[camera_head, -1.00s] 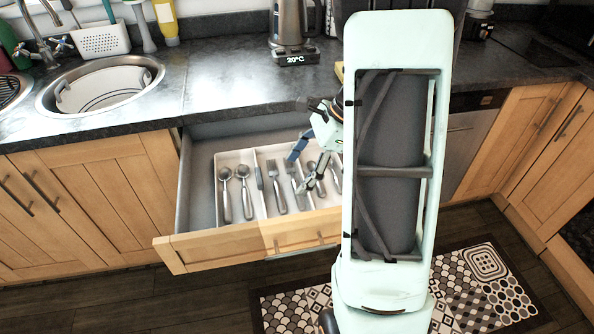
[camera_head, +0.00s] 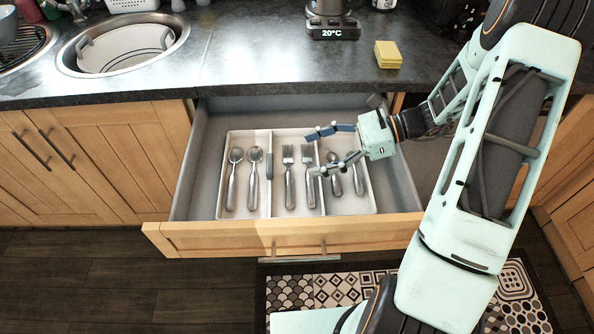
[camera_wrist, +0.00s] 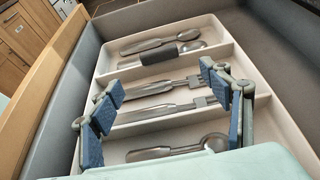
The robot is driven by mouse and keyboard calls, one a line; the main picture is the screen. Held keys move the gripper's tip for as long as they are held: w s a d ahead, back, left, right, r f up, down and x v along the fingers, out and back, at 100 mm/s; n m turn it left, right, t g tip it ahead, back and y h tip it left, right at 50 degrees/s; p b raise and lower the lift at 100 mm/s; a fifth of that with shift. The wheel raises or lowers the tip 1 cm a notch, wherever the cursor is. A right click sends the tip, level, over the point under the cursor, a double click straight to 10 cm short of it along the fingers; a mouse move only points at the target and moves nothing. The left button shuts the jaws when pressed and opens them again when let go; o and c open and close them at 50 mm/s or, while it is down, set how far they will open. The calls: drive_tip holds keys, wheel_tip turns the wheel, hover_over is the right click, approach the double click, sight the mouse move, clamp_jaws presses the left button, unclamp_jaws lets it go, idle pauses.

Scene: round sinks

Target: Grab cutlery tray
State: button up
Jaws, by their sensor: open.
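The white cutlery tray (camera_head: 223,204) lies in the open drawer, with three compartments showing. It holds spoons (camera_head: 254,178), forks (camera_head: 289,178) and a dark-handled piece (camera_head: 269,165). My gripper (camera_head: 314,152) is open above the right part of the tray, its blue-padded fingers pointing left. In the wrist view the tray (camera_wrist: 240,70) runs away ahead of my gripper (camera_wrist: 165,108), whose two fingers stand apart over the near compartments. My fingers hide parts of the forks and right-hand spoons.
The wooden drawer front (camera_head: 285,238) bounds the tray on the near side, with a grey drawer floor (camera_head: 395,180) free at the right. Above are the dark counter, a yellow sponge (camera_head: 388,54) and a round sink (camera_head: 122,45). A patterned mat (camera_head: 300,295) lies on the floor.

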hover_over(283, 176)
wheel_tip(283, 176, down, 4)
drive_tip(key=shift+r+b, duration=0.15)
drive_tip(key=shift+b, duration=0.3)
drive_tip(key=shift+r, duration=0.1)
drive_tip(key=c, duration=1.7)
